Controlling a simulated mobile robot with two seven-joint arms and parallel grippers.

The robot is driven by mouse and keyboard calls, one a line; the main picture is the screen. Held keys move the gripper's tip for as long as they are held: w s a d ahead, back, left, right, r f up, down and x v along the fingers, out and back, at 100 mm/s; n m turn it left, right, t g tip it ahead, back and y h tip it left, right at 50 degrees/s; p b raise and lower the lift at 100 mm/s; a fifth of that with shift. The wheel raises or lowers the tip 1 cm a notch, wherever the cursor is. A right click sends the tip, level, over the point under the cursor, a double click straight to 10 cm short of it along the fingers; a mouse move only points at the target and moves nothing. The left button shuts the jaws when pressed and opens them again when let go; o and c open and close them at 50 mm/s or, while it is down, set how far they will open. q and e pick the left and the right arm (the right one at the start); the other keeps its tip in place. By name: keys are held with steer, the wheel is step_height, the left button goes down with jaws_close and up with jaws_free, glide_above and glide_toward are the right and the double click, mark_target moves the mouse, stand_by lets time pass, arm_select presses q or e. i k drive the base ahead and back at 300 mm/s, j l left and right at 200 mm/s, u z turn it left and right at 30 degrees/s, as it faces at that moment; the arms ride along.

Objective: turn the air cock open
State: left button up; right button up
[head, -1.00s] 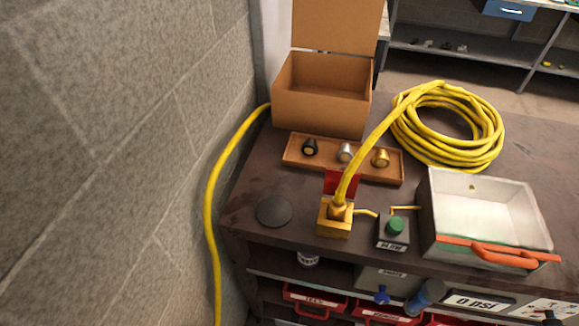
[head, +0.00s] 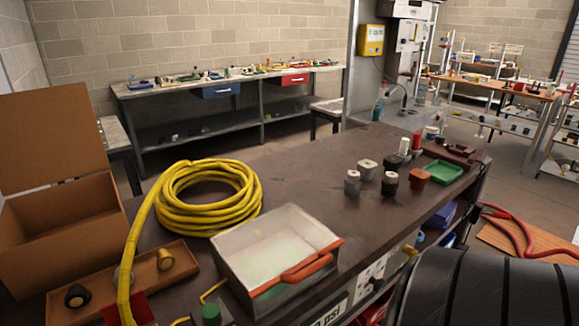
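I cannot pick out the air cock for certain. A small yellow fitting (head: 409,250) and a small blue part (head: 420,240) show on the front side of the dark workbench (head: 290,195), too small to tell what they are. A psi label plate (head: 331,313) is partly cut off at the bottom edge, below the white tray. A yellow hose (head: 130,250) runs down to the bottom left, where its fitting is cut off. A green knob (head: 211,313) stands beside it. Neither of my grippers is in view.
A coiled yellow hose (head: 208,198), an open cardboard box (head: 60,235) and a white tray with orange handle (head: 275,245) fill the bench's left half. Several small knobs and a green tray (head: 441,174) stand at right. A large black ribbed shape (head: 470,290) blocks the lower right.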

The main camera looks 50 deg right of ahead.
mark_target(412, 260)
steer(key=z, duration=2.65)
steer(key=u, duration=0.2)
steer(key=i+l+u, duration=0.15)
steer(key=u, duration=0.25)
steer(key=i+l+u, duration=0.1)
steer(key=l+u, duration=0.55)
steer(key=u, duration=0.15)
steer(key=l+u, duration=0.35)
steer(key=i+l, duration=0.05)
